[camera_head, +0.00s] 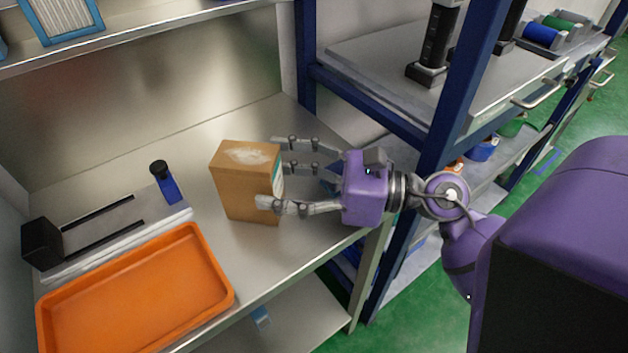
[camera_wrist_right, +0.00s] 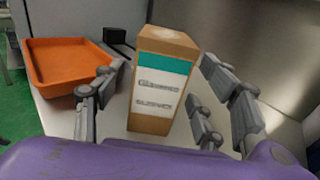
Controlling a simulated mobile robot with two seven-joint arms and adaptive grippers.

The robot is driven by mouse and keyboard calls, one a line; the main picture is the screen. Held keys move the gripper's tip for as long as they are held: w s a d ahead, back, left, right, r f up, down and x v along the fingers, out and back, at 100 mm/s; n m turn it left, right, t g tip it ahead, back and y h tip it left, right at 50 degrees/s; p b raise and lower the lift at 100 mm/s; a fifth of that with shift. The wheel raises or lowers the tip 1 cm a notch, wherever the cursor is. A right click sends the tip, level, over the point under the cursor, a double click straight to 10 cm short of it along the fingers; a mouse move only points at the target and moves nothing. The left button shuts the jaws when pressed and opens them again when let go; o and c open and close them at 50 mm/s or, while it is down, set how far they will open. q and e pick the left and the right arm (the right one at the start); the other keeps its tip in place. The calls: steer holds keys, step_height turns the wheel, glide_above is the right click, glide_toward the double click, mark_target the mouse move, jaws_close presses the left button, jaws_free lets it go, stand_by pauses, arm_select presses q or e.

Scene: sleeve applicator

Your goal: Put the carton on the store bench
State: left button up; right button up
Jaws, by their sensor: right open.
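The carton (camera_head: 240,185) is a brown box standing upright on the metal bench (camera_head: 160,152) in the head view. In the right wrist view the carton (camera_wrist_right: 160,85) shows a white label with a teal band. My right gripper (camera_head: 267,172) comes from the right with its fingers open on either side of the carton's right end. In the wrist view the fingers of my right gripper (camera_wrist_right: 165,108) stand apart, with visible gaps to the carton. My left gripper is not in view.
An orange tray (camera_head: 222,288) lies at the bench's front left. Behind it is a grey slotted fixture (camera_head: 110,232) with a blue-handled piece (camera_head: 165,184). A blue rack post (camera_head: 440,150) stands close to my right arm. Bare bench lies behind the carton.

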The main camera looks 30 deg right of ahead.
steer(key=b+v, duration=0.1)
steer(key=v, duration=0.6)
